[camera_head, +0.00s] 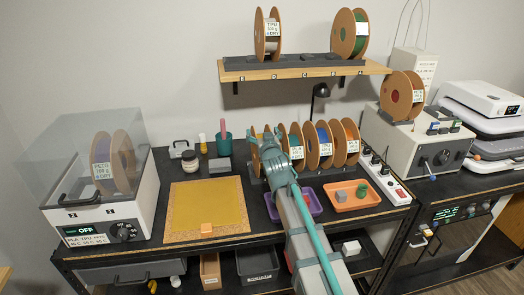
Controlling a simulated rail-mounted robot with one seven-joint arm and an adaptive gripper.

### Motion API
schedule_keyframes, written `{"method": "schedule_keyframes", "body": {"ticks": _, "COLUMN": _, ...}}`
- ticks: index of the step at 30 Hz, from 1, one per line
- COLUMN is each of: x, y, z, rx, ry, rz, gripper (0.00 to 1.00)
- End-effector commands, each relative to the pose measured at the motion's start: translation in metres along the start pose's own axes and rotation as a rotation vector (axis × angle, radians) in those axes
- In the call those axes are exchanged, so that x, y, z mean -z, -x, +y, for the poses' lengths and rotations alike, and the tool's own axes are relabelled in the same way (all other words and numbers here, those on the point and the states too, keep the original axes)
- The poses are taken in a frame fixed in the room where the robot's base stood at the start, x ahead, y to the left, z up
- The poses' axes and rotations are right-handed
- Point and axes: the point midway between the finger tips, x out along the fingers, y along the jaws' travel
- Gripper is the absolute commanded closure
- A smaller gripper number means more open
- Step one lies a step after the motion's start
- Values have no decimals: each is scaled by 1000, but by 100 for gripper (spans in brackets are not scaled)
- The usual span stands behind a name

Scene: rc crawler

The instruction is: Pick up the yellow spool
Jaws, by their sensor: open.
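Several cardboard-sided spools stand upright in a row at the back of the bench. The right one (350,141) shows an orange-yellow core and looks closest to yellow. A blue-cored spool (321,135) stands left of it, and a spool with a PLA label (297,151) is left of that. My gripper (264,136) is open at the left end of this row, in front of the leftmost spool, and partly hides it. I see nothing held in it. My arm comes from the front and covers part of the bench.
Above is a shelf (305,73) with two spools. A dry box (100,205) stands left, and a yellow mat (208,207) with an orange block lies beside it. A purple tray (307,205) and an orange tray (352,203) sit in front of the row. A grey machine (420,145) stands right.

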Motion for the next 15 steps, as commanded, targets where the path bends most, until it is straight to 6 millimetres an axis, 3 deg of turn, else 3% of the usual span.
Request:
{"method": "schedule_keyframes", "body": {"ticks": 2, "x": 0, "y": 1, "z": 0, "rx": 0, "ry": 0, "rz": 0, "gripper": 8}}
{"method": "schedule_keyframes", "body": {"ticks": 15, "x": -1, "y": 0, "z": 0, "rx": 0, "ry": 0, "rz": -1, "gripper": 80}}
